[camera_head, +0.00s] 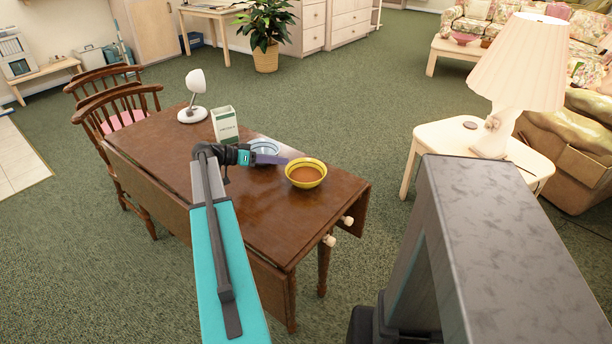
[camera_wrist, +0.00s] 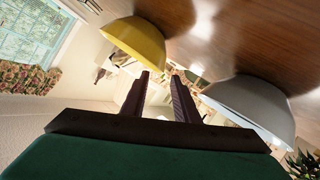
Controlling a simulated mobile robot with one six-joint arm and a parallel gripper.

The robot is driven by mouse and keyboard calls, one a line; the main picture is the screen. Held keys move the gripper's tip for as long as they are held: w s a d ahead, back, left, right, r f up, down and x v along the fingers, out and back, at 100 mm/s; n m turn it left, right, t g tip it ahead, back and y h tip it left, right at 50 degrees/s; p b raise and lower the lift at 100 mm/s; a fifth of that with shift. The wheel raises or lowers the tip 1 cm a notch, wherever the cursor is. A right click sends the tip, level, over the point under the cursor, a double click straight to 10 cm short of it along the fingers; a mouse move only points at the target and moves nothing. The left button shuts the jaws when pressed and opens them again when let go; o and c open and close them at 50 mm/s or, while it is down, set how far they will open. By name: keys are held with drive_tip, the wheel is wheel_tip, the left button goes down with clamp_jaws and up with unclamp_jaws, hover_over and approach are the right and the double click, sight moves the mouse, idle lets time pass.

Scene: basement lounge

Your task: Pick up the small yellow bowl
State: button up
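The small yellow bowl (camera_head: 306,174), orange-brown inside, stands upright on the dark wooden table (camera_head: 262,215), near its right end. In the wrist view the yellow bowl (camera_wrist: 137,43) is at the upper left, beyond my fingers and outside the gap between them. My gripper (camera_head: 284,160) reaches low over the table, with its tips just left of the yellow bowl's rim. In the wrist view my gripper (camera_wrist: 161,78) has its two dark fingers apart, with nothing held between them. Whether a finger touches the bowl is unclear.
A pale blue-grey bowl (camera_head: 264,146) stands just behind my gripper; it also shows at right in the wrist view (camera_wrist: 250,100). A carton (camera_head: 225,124) and a white lamp (camera_head: 194,98) stand farther left. The table's front half is clear.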

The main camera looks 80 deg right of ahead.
sight(306, 173)
drive_tip(key=shift+s+d+f, duration=0.1)
drive_tip(key=shift+s+d, duration=0.05)
drive_tip(key=shift+s, duration=0.1)
drive_tip(key=shift+s, duration=0.1)
drive_tip(key=shift+p+x, duration=0.6)
drive_tip(key=shift+x, duration=1.85)
drive_tip(key=shift+f, duration=0.1)
clamp_jaws()
